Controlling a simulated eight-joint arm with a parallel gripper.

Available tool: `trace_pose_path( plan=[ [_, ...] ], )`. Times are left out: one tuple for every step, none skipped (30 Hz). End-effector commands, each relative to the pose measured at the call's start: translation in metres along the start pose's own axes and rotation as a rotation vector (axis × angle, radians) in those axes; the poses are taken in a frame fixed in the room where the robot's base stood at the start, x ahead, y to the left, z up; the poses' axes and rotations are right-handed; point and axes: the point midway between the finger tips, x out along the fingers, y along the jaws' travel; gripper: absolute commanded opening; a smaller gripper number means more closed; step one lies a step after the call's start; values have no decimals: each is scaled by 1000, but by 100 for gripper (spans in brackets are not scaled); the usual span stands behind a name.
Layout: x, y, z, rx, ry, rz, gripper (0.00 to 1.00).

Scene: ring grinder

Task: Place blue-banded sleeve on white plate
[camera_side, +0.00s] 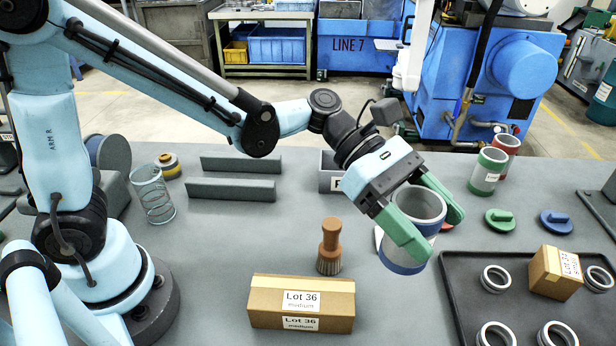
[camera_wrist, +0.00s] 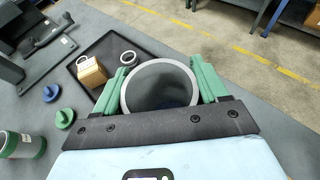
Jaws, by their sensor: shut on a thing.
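My gripper (camera_side: 438,233) has green fingers and is shut on the blue-banded sleeve (camera_side: 418,207), a grey open cylinder with blue at its lower edge. The sleeve is slightly tilted and held between the two fingers, seemingly above the table. In the wrist view my gripper (camera_wrist: 160,72) grips the sleeve (camera_wrist: 160,86) from both sides, its round open end facing the camera. In the side view a small white edge (camera_side: 378,238) shows just left of the sleeve. I cannot tell whether it is the white plate; most of it is hidden.
A black tray (camera_side: 455,290) with several rings and a small box (camera_side: 555,273) lies at right. Green (camera_side: 500,217) and blue (camera_side: 556,222) lids and a green-banded sleeve (camera_side: 488,171) stand behind it. A brush (camera_side: 330,248) and a Lot 36 box (camera_side: 300,303) are left of my gripper.

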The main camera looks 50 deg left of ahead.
Motion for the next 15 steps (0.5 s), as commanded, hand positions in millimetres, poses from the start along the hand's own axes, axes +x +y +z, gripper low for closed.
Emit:
trace_pose_path(
  plan=[
    [-5, 6, -2, -9, 0, 22, 42],
    [-7, 9, -3, -13, 0, 31, 42],
    [-9, 12, -5, -16, -1, 38, 42],
    [-10, 16, -8, -17, -1, 40, 42],
    [-11, 19, -10, -18, -1, 42, 42],
    [-13, 24, -14, -18, -1, 43, 42],
    [-14, 28, -18, -17, -1, 43, 42],
    [-15, 32, -22, -17, -1, 42, 42],
    [-17, 38, -27, -18, -1, 43, 42],
    [-18, 42, -30, -18, -1, 42, 42],
    [-19, 46, -34, -18, -1, 42, 42],
    [-21, 52, -40, -17, -1, 42, 42],
    [-22, 56, -43, -17, -1, 41, 42],
    [-23, 60, -47, -16, -1, 41, 42],
    [-25, 66, -52, -16, -1, 41, 42]
  ],
)
